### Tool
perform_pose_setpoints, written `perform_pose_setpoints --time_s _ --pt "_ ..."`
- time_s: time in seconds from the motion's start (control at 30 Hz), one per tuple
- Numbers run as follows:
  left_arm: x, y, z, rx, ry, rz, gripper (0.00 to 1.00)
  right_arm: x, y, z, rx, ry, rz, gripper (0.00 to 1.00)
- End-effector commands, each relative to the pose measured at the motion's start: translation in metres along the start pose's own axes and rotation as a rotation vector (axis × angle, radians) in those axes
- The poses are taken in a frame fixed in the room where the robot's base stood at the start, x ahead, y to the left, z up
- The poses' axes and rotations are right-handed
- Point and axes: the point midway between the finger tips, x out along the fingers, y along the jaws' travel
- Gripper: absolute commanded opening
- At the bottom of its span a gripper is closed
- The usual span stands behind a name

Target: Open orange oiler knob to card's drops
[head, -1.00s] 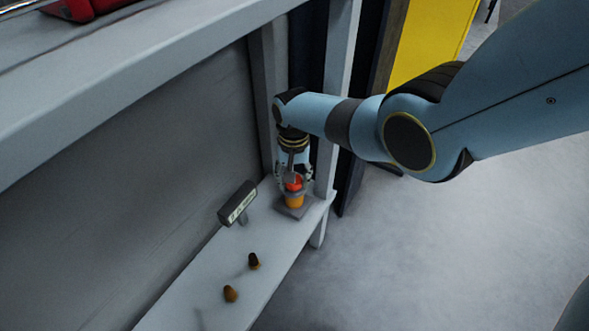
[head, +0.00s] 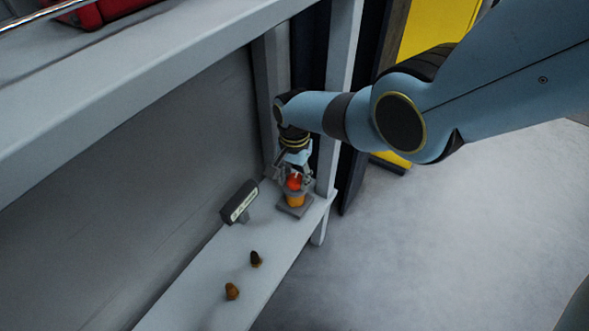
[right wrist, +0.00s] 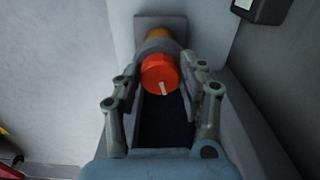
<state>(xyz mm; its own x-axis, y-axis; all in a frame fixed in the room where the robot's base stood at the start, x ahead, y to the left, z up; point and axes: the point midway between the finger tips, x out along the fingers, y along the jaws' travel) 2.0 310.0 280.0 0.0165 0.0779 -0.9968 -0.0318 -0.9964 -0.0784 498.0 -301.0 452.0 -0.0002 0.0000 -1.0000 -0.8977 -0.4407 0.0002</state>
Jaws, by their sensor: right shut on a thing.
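The oiler stands upright on a grey square base near the right end of the lower shelf. It has an orange body (head: 295,201) and a red-orange knob (head: 294,183) on top. In the right wrist view the knob (right wrist: 160,72) shows a white pointer mark on its face. My right gripper (head: 293,178) is above the oiler, its fingers shut on the knob from both sides; it also shows in the right wrist view (right wrist: 166,84). The card (head: 240,202) stands on a dark holder left of the oiler; its writing is too small to read. My left gripper is not in view.
A shelf post (head: 338,95) rises close behind the oiler. An upper shelf (head: 130,85) overhangs at left. Open floor lies to the right.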

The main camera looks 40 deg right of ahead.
Motion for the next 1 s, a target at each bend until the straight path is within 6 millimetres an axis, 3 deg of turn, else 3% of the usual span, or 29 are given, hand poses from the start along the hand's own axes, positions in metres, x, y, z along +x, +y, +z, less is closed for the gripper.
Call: perform_pose_setpoints --time_s 0.2,0.23,0.4,0.77,1.0 --pt "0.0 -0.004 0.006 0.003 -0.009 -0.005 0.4 0.0 -0.001 -0.001 -0.001 0.002 -0.002 0.09" --pt "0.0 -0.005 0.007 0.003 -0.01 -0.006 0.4 0.0 -0.001 -0.001 -0.001 0.002 -0.002 0.42" --pt "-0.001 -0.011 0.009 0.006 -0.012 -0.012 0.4 0.0 0.0 -0.001 -0.001 0.002 -0.001 0.64" --pt "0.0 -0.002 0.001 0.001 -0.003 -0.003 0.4 -0.002 0.0 -0.001 -0.001 0.0 0.0 0.64" --pt "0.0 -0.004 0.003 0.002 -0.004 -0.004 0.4 -0.024 -0.001 -0.001 -0.001 0.003 -0.004 0.64"
